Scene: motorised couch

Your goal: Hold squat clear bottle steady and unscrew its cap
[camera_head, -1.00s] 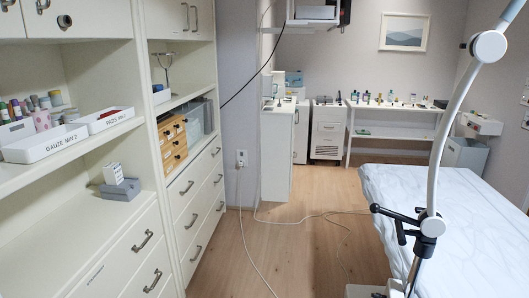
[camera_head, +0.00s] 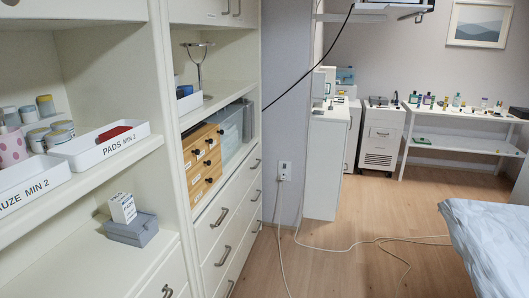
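I cannot make out a squat clear bottle for certain. Several small bottles (camera_head: 456,100) and other small items stand on a white table (camera_head: 462,147) against the far wall, too small to tell apart. Jars (camera_head: 46,105) with coloured lids stand on the open shelf at the left. Neither of my grippers is in view.
White cabinets with drawers (camera_head: 220,217) line the left side. Labelled trays (camera_head: 100,147) and a grey box (camera_head: 133,230) sit on their shelves. Cables (camera_head: 350,247) cross the otherwise clear wooden floor (camera_head: 360,215).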

